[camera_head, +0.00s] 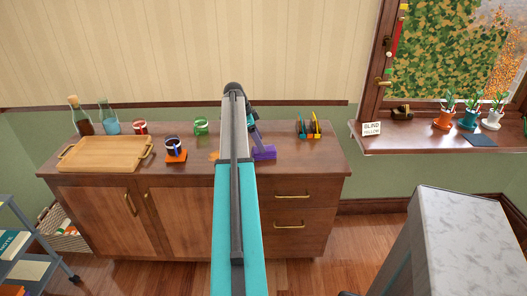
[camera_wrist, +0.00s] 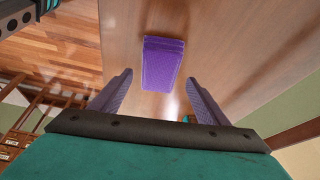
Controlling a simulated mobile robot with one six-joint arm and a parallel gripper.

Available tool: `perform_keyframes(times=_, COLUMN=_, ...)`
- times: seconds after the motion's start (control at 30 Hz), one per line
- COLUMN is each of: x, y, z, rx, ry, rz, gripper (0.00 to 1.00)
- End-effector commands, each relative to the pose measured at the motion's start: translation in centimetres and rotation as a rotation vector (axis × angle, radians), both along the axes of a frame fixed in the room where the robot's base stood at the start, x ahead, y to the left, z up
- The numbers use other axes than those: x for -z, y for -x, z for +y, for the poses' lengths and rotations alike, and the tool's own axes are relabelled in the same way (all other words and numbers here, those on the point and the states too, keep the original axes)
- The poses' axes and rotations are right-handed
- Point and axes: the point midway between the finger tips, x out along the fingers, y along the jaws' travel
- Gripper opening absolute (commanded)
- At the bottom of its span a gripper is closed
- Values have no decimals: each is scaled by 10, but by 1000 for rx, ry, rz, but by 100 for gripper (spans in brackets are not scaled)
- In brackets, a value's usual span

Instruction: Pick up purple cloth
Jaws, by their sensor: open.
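The purple cloth (camera_head: 264,153) lies folded on the wooden cabinet top, just right of my arm in the head view. In the wrist view the cloth (camera_wrist: 162,63) is a flat purple block on the brown surface, ahead of my fingertips and roughly centred between them. My gripper (camera_wrist: 158,90) is open, with two purple-grey fingers spread and nothing between them. In the head view my arm hides most of my gripper and the cabinet top behind it.
The cabinet (camera_head: 330,160) also holds a wooden tray (camera_head: 105,153), bottles, several cups, an orange block (camera_head: 176,156) and a small rack (camera_head: 309,130) right of the cloth. Potted plants stand on the windowsill (camera_head: 400,142). A marble-topped unit (camera_head: 475,225) is at the right.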

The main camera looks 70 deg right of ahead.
Motion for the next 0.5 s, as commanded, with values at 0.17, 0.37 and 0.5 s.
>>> perform_keyframes(times=0.17, x=0, y=0, z=0, rx=0, ry=0, rz=0, gripper=69)
perform_keyframes(times=0.37, x=4, y=1, z=-1, rx=-1, ry=0, rz=0, gripper=69)
perform_keyframes(times=0.5, x=15, y=4, z=-2, rx=-1, ry=-1, rz=1, gripper=69)
